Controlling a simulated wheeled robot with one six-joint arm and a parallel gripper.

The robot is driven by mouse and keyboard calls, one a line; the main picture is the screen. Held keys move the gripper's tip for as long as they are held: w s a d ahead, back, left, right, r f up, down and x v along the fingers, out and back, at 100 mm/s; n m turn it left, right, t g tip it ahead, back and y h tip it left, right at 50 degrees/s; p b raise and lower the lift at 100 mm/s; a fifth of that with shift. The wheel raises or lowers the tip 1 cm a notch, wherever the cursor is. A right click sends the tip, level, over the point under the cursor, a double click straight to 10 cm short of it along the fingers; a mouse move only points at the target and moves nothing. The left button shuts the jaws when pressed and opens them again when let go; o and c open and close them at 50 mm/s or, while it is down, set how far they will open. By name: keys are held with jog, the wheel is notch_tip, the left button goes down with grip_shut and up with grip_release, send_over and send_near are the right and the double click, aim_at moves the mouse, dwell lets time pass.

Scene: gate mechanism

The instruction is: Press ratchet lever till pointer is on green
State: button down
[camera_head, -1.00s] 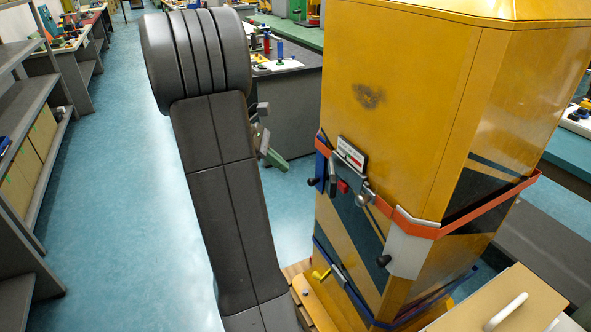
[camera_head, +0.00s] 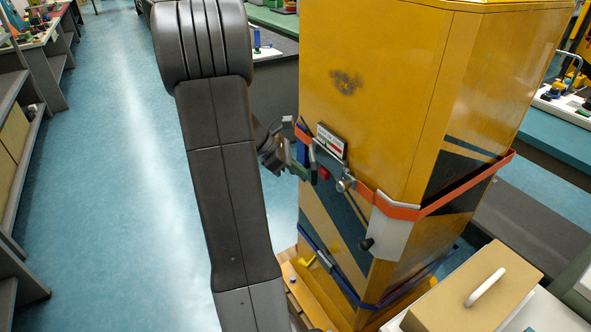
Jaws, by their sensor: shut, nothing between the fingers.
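The yellow cabinet (camera_head: 375,100) stands right of centre, with an orange band (camera_head: 403,213) around it. A small white gauge plate (camera_head: 331,138) with a coloured strip sits on its near left face; the pointer is too small to read. Below the plate are a grey lever-like part (camera_head: 314,158), a red block (camera_head: 324,174) and a round metal knob (camera_head: 344,185). I cannot tell for sure which part is the ratchet lever. My gripper (camera_head: 303,172), with green fingers, is shut and empty. It is at the left end of this mechanism and overlaps it; contact cannot be told.
A tan box with a white handle (camera_head: 474,300) is at front right. The blue floor at left is clear; shelves line the left edge.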

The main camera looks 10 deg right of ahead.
aim_at(316, 169)
jog(key=shift+s+d+f+n+t+b, duration=0.1)
jog(key=shift+s+d+n+t+b, duration=0.2)
jog(key=shift+d+n, duration=0.2)
jog(key=shift+s+d+n+t+b, duration=0.15)
jog(key=shift+d+n+t+b, duration=0.05)
jog(key=shift+d+n+t, duration=0.25)
jog(key=shift+s+d+n+t+b, duration=0.25)
jog(key=shift+d+n+t+b, duration=0.25)
jog(key=shift+d+n+t, duration=0.4)
jog(key=shift+d+n, duration=0.45)
jog(key=shift+d, duration=0.8)
